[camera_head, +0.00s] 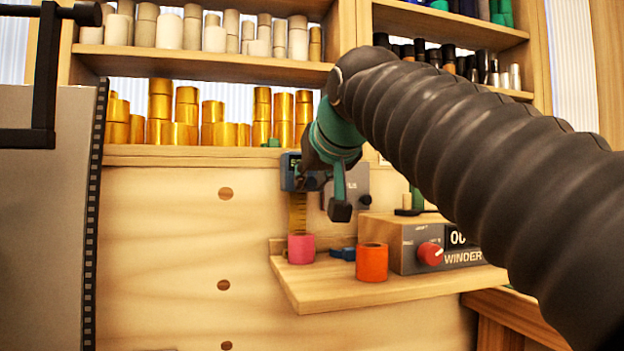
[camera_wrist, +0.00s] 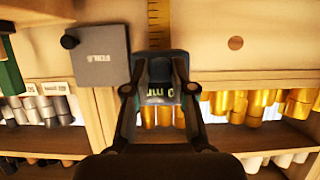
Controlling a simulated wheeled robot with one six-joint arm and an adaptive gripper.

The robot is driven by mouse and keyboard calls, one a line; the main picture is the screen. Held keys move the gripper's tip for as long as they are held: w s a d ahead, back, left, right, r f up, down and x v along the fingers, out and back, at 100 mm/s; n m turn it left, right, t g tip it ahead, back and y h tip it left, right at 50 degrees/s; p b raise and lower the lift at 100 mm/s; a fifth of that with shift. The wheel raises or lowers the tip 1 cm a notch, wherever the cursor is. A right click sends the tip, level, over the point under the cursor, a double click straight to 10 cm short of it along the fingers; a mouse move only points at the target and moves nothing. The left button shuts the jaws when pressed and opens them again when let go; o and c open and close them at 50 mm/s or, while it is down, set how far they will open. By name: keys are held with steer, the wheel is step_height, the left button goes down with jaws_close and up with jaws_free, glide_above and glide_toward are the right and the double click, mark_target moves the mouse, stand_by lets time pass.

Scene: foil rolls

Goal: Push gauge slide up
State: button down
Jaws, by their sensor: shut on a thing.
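The gauge slide (camera_head: 290,172) is a dark blue-grey block with a small display, set on an upright yellow ruler (camera_head: 298,215) on the wooden panel. It sits near the top of the visible scale. My gripper (camera_head: 318,178) reaches it from the right and partly hides it. In the wrist view, which looks upside down, my gripper (camera_wrist: 158,70) has one finger on each side of the slide (camera_wrist: 160,92) and is shut on it. A pink roll (camera_head: 301,249) stands on the small shelf below the ruler.
An orange roll (camera_head: 371,262), a blue item (camera_head: 343,253) and the winder box (camera_head: 440,243) with a red knob are on the wooden shelf (camera_head: 330,290). A grey plate (camera_head: 352,188) is right of the gauge. Gold rolls (camera_head: 160,105) line the ledge above.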

steer(key=c, duration=0.9)
jaws_free()
steer(key=shift+d+r, duration=0.15)
steer(key=shift+r, duration=0.15)
steer(key=shift+c, duration=0.2)
steer(key=shift+f, duration=0.1)
steer(key=v, duration=1.2)
steer(key=shift+f, duration=0.1)
